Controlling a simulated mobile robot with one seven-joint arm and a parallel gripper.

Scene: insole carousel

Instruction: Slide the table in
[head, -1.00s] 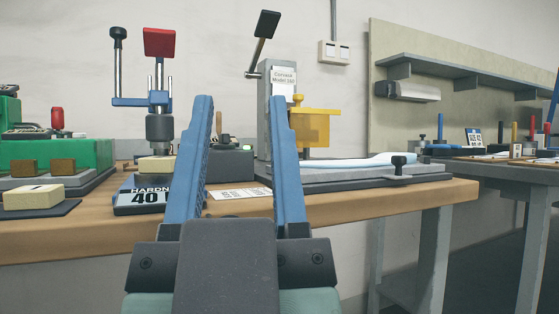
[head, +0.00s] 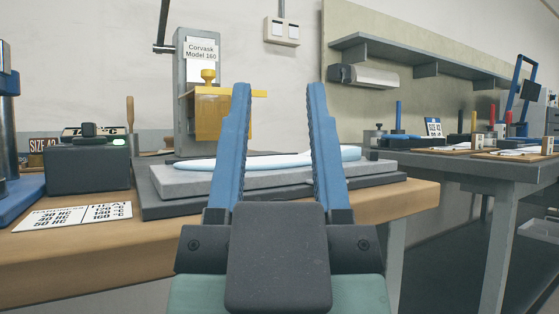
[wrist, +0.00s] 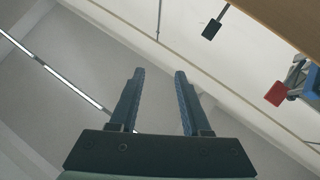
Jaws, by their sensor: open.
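The grey sliding table (head: 205,181) of the press marked Corvask Model 160 (head: 183,100) lies on a dark base plate (head: 160,204) on the wooden bench. A pale blue-white insole (head: 275,161) lies on the table. The yellow block (head: 210,115) of the press stands above and behind the table's left part.
A dark box with a green light (head: 88,165) and a hardness and heat card (head: 72,216) are at left on the wooden bench (head: 100,255). A grey second bench (head: 490,170) with trays stands at right. The wrist view faces wall and ceiling.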

